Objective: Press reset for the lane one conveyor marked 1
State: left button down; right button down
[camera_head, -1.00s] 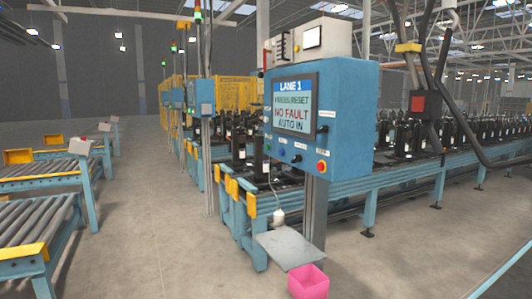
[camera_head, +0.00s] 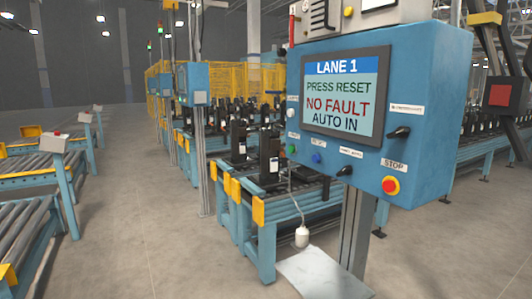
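The blue lane one control panel (camera_head: 440,110) stands on a grey post in the right half of the head view. Its screen (camera_head: 346,95) reads "LANE 1, PRESS RESET, NO FAULT, AUTO IN". Below the screen are a green button (camera_head: 291,149), a blue button (camera_head: 317,158) and a black selector switch (camera_head: 344,171). A red stop button on yellow (camera_head: 390,185) sits at the lower right under a "STOP" label. Another black switch (camera_head: 398,133) is to the right of the screen. The small button labels are too small to read. Neither gripper shows.
A grey plate (camera_head: 318,274) juts out low at the post's foot. A blue conveyor frame with yellow end caps (camera_head: 258,212) holds dark compressors behind the panel. Roller conveyors (camera_head: 30,225) line the left. The concrete floor (camera_head: 150,240) between them is clear.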

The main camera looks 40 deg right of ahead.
aim_at(316, 158)
jog(key=z, duration=0.45)
jog(key=i, duration=1.1)
jog(key=z, duration=0.65)
